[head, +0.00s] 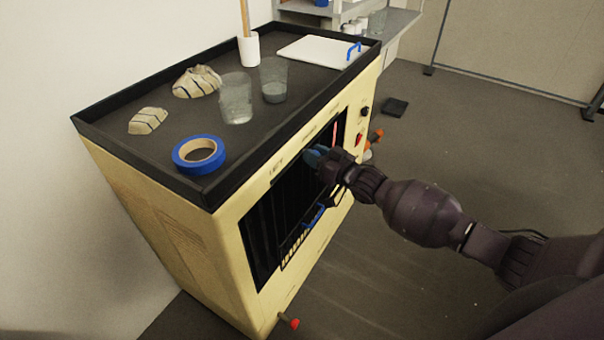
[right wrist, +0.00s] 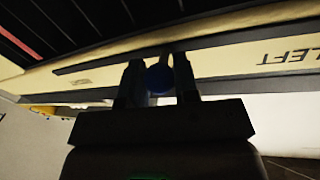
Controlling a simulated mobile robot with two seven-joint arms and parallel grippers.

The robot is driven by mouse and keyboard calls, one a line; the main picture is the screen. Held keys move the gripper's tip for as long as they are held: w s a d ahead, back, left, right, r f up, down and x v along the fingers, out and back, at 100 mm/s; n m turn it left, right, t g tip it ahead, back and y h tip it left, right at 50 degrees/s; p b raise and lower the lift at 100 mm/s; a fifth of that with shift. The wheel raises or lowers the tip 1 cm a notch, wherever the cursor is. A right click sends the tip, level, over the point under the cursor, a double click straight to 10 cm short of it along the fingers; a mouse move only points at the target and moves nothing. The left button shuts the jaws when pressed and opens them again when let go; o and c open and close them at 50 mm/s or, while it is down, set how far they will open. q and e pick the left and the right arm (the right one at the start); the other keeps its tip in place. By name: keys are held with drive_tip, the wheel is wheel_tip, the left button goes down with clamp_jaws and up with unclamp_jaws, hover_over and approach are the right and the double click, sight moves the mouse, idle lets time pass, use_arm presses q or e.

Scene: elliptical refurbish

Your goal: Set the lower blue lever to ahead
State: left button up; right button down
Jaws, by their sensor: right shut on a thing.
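My right gripper (head: 322,158) is at the upper front of the cream cabinet, by a dark slot. In the right wrist view its two fingers (right wrist: 160,82) are shut on a round blue lever knob (right wrist: 159,77), in front of the slot strip beside the word LEFT. In the head view the blue knob (head: 312,155) shows just at the fingertips, and the hand hides part of it. Lower on the front is a blue handle-like piece (head: 314,217), clear of the gripper. I cannot tell the lever's exact setting. My left gripper is not in view.
The cabinet top (head: 130,95) holds a blue tape roll (head: 199,154), two glasses (head: 236,98) (head: 273,80), striped pieces (head: 196,81) and a white board (head: 320,52). Orange-red knobs (head: 376,135) (head: 290,322) stick out from the front. The floor on the right is mostly clear.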

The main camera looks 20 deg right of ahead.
drive_tip(key=shift+w+d+f+b, duration=0.15)
drive_tip(key=shift+w+d+b, duration=0.1)
drive_tip(key=shift+w+d, duration=0.3)
drive_tip(key=shift+w+d+f+b, duration=0.1)
drive_tip(key=shift+w+d+b, duration=0.15)
drive_tip(key=shift+d, duration=0.4)
drive_tip(key=shift+w+d+r, duration=0.15)
drive_tip(key=shift+w+d, duration=0.15)
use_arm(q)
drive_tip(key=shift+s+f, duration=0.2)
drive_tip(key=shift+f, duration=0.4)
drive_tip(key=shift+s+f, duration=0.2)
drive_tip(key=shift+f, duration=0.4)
use_arm(e)
drive_tip(key=c, duration=0.9)
unclamp_jaws()
drive_tip(key=shift+r, duration=0.1)
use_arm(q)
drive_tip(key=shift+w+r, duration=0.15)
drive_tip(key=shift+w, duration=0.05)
use_arm(e)
drive_tip(key=shift+o, duration=0.2)
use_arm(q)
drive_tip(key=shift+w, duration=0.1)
use_arm(e)
drive_tip(key=shift+s, duration=0.1)
